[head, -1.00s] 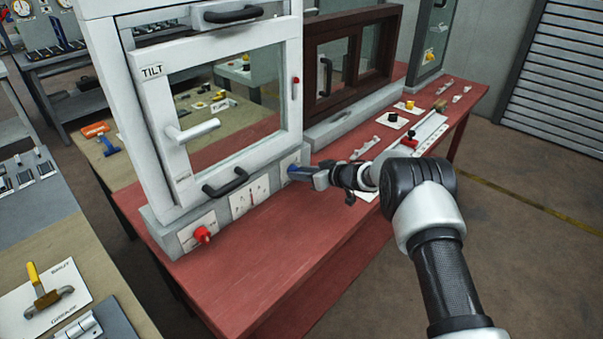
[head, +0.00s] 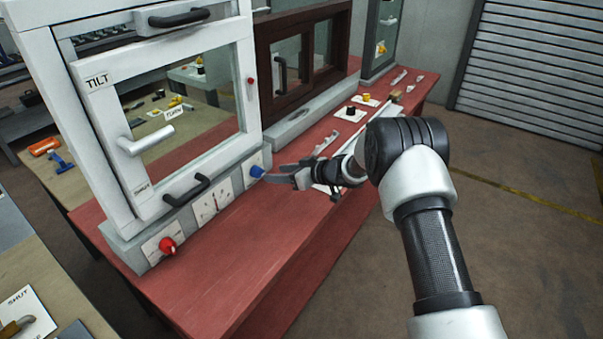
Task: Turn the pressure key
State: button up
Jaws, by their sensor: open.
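A blue knob (head: 257,171) on a white plate sits at the right end of the grey base under the white tilt window. A white gauge plate (head: 205,209) with a needle is to its left, and a red knob (head: 167,245) is at the left end. No label naming the pressure key is readable. My gripper (head: 272,177) is open and empty, just right of the blue knob, with its dark fingers pointing at it. I cannot tell whether a fingertip touches the knob.
The white window frame (head: 98,130) with handles rises above the base. A dark brown sliding window (head: 265,75) stands behind. The red bench top (head: 240,260) is clear in front. Small black and yellow knobs and rails lie at its far right.

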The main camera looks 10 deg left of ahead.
jog(key=v, duration=1)
